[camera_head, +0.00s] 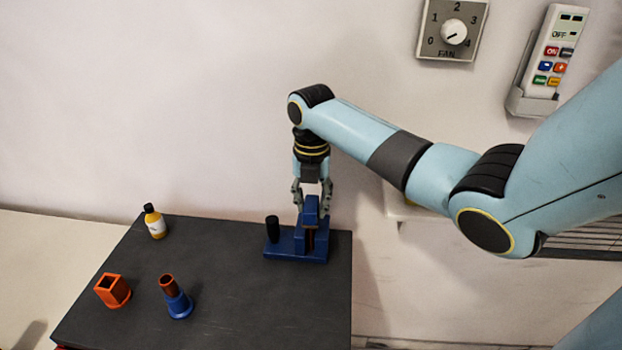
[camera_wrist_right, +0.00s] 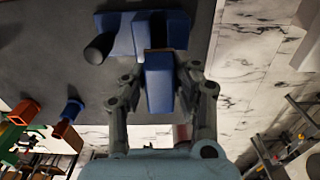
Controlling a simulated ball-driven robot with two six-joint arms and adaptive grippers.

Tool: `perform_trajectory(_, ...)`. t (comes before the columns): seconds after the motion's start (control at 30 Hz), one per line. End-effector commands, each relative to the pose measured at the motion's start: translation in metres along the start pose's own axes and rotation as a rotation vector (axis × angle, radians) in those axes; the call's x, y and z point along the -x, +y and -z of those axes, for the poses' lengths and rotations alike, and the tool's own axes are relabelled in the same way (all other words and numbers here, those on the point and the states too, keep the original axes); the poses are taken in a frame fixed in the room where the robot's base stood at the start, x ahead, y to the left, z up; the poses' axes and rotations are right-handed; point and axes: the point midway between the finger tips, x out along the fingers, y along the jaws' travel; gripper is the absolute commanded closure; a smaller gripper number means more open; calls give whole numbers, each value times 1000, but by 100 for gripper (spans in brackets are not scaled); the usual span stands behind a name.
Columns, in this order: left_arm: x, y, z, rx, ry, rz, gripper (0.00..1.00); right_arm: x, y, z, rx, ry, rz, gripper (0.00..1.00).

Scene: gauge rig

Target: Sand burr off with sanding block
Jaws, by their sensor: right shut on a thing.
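My right gripper (camera_head: 312,204) points down at the far right corner of the dark table. It is shut on an upright blue block (camera_head: 311,214), which also shows between the fingers in the right wrist view (camera_wrist_right: 158,85). I take this block for the sanding block. It is at the blue gauge rig (camera_head: 284,256); I cannot tell whether they touch. A narrow brown part (camera_head: 309,240) shows below the block. A black upright cylinder (camera_head: 272,228) is at the rig's left. I cannot make out a burr. My left gripper is not in view.
A yellow bottle (camera_head: 155,223) stands at the table's back left. An orange square socket (camera_head: 113,291) and a blue holder (camera_head: 179,304) with a brown tube (camera_head: 168,286) stand front left. The dark table (camera_head: 250,310) is clear at front right. The wall is close behind.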

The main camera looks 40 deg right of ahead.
Motion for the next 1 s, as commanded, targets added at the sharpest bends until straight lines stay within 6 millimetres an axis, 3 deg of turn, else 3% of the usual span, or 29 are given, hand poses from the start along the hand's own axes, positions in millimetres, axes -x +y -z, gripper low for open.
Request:
perform_trajectory(0.43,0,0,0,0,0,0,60,0,-2,-1,-1,7,4,100)
perform_trajectory(1.0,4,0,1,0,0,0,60,43,0,-28,-1,1,-1,100)
